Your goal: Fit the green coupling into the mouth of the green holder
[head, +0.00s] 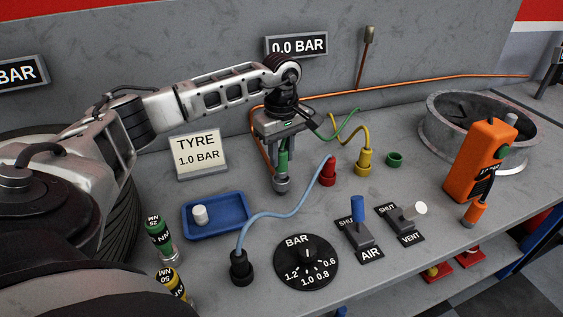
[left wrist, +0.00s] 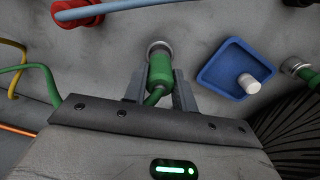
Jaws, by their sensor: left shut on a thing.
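The green coupling (head: 283,163) hangs nose down in my left gripper (head: 282,148), which is shut on it. In the left wrist view the coupling (left wrist: 160,70) sits between the two fingers (left wrist: 158,90), with a metal collar at its far end. Its green hose (head: 347,124) trails up and to the right in the head view. I cannot tell whether the metal end touches the bench. The green holder (head: 395,159) is a short green ring on the bench, to the right of the gripper and apart from the coupling. Its mouth looks empty. My right gripper is out of view.
A blue tray (head: 216,231) with a white cap lies front left. A dial (head: 306,263) and two switches are in front.

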